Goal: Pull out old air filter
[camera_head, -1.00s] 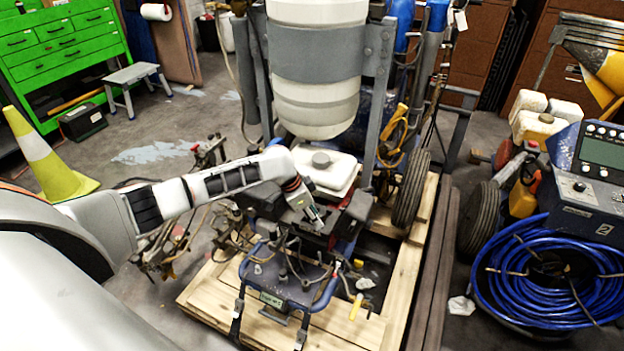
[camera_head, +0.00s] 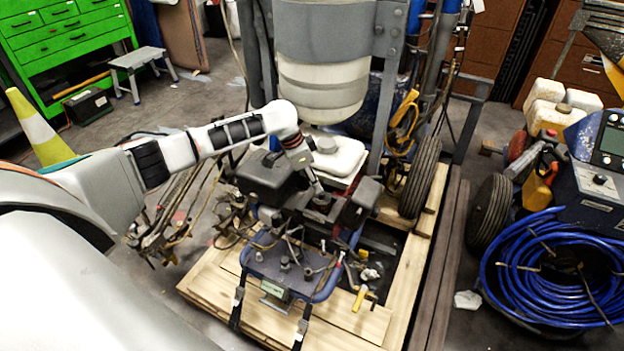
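The line striper's engine (camera_head: 345,215) sits low in the middle of the machine, in front of the white tank (camera_head: 322,82). A small dark round part (camera_head: 322,202) shows on top of the engine; I cannot tell for sure whether it is the old air filter. My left gripper (camera_head: 317,188) points steeply down, with its tips right at or just above this round part. The tips are too small to tell whether they are open or shut, or whether they touch it. A black box-shaped cover (camera_head: 268,175) lies left of the gripper, partly behind my arm. My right gripper is not in view.
The machine stands on a wooden pallet (camera_head: 215,285). A white fuel tank (camera_head: 338,160) is close behind the gripper, and a black wheel (camera_head: 420,177) stands to its right. A coiled blue hose (camera_head: 550,270) lies at the right. A traffic cone (camera_head: 38,130) stands at the left.

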